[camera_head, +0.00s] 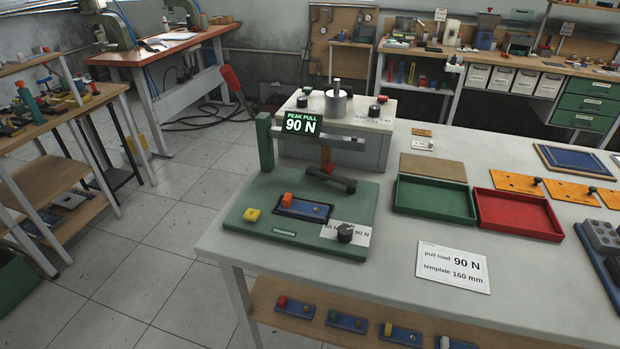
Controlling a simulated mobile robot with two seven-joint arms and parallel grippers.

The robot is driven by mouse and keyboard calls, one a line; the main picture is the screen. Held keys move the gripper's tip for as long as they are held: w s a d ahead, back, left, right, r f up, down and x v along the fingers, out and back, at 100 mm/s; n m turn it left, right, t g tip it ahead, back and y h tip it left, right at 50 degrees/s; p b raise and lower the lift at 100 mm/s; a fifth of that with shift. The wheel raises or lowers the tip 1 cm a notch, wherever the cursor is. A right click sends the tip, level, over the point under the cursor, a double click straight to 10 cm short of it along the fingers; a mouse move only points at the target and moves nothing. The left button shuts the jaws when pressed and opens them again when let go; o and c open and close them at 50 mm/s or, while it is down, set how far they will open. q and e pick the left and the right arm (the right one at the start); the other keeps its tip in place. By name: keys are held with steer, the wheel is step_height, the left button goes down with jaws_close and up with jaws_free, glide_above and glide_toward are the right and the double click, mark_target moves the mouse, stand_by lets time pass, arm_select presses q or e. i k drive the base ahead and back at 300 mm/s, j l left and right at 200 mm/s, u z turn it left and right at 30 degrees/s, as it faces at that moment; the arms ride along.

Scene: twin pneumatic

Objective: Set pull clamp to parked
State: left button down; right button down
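The green pull tester (305,247) stands at the near left of the grey worktable. Its display (302,124) reads PEAK PULL 90 N. A dark lever (330,180), which looks like the pull clamp, hangs under the tester's arm, with a small red and orange part above it. Below it a blue plate (303,209) with an orange block (287,199) lies on the green base; they look apart from the lever. Neither of my grippers is in view.
A white card (453,267) reads pull load 90 N, template 160 mm. Green (434,218) and red (518,232) trays sit right of the tester. A white machine (338,148) stands behind it.

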mark_target(313, 170)
steer(key=i+j, duration=0.1)
steer(key=j, duration=0.4)
steer(key=i+j, duration=0.1)
steer(key=j, duration=0.85)
steer(key=i+j, duration=0.15)
steer(key=j, duration=0.3)
steer(key=u, duration=0.05)
